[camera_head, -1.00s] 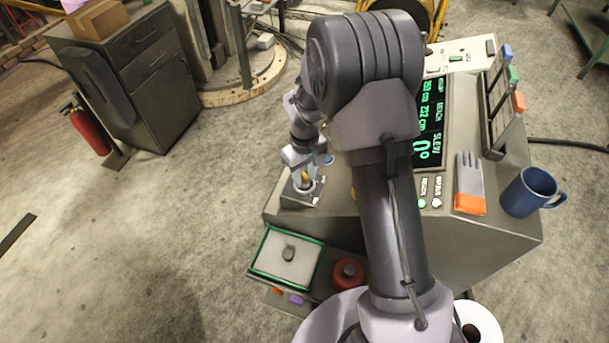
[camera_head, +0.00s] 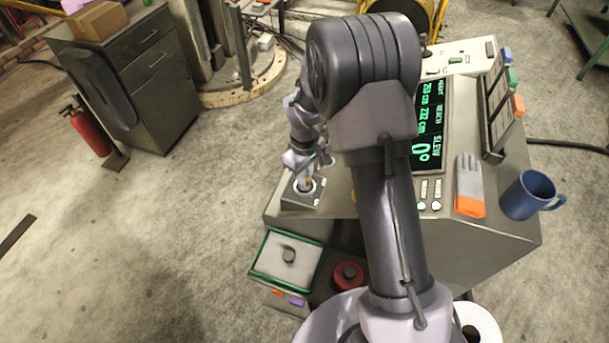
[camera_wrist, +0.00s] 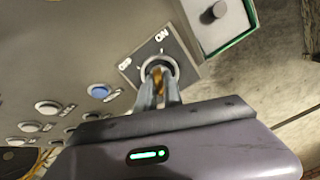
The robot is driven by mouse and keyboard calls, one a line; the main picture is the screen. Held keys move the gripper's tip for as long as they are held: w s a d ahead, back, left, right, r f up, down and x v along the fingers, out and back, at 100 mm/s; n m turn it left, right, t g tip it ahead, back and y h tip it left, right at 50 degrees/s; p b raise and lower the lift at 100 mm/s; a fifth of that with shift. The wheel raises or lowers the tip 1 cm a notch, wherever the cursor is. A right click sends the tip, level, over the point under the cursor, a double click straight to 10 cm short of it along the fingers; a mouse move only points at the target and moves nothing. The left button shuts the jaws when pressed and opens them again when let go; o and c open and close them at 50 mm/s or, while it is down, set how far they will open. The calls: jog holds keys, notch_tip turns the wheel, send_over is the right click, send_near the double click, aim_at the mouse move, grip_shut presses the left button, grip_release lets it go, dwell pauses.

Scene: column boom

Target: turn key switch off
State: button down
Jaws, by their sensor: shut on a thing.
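The key switch (camera_wrist: 158,68) is a dark square plate with a pale round collar and OFF and ON lettering, set at the near left corner of the console. It also shows in the head view (camera_head: 302,192), partly hidden by my wrist. A brass-coloured key (camera_wrist: 157,77) stands in the collar. My gripper (camera_wrist: 160,80) is shut on the key, with both fingers at the collar. In the head view my gripper (camera_head: 306,183) comes down onto the switch from above. How far the key is turned is hard to tell between the fingers.
A blue button (camera_wrist: 99,91) and several pale buttons lie beside the switch. A glove (camera_head: 469,185) and a blue mug (camera_head: 530,194) are at the right.

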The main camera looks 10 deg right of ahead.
jog(key=n+p, duration=0.2)
jog(key=n, duration=0.5)
jog(key=shift+r, duration=0.1)
jog(key=n+p, duration=0.1)
jog(key=n, duration=0.5)
jog(key=shift+w, duration=0.1)
jog(key=shift+n, duration=0.4)
jog(key=c, duration=1.5)
grip_release()
jog(key=shift+o, duration=0.2)
notch_tip(320, 180, up, 17)
jog(key=p, duration=0.3)
jog(key=shift+r, duration=0.2)
